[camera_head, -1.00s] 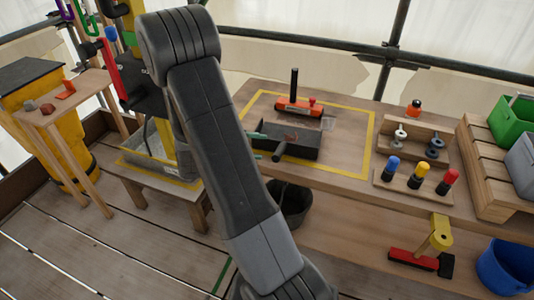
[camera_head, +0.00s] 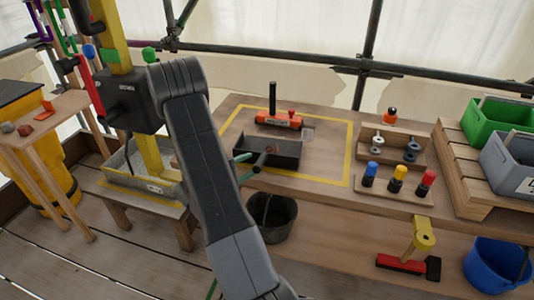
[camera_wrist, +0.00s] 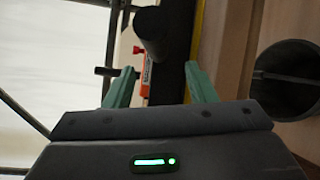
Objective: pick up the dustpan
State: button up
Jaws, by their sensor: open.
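The dustpan (camera_head: 284,151) is a black, shallow pan on the workbench, inside a yellow outline. Its dark round handle (camera_head: 262,157) points toward the front of the bench. My gripper (camera_head: 246,167) has teal fingers and is open, just left of the handle in the head view. In the wrist view my gripper (camera_wrist: 160,88) has its fingers apart, with the dark handle (camera_wrist: 158,30) showing beyond and between them. I cannot tell whether either finger touches it.
An orange-red tool (camera_head: 278,120) with an upright black handle stands just behind the pan. A wooden rack (camera_head: 396,186) with coloured-top pegs is to the right. A dark bucket (camera_head: 272,218) is below the bench front. A red-and-yellow tool (camera_head: 408,262) lies lower right.

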aim_at(260, 160)
jog(key=p+x, duration=0.1)
jog(key=x, duration=0.3)
jog(key=shift+w+d+r+p, duration=0.15)
jog(key=shift+w+d+p, duration=0.1)
jog(key=shift+d+p, duration=0.1)
jog(key=shift+w+d+f, duration=0.2)
jog(key=shift+w+d, duration=0.25)
jog(key=shift+w, duration=0.05)
grip_shut()
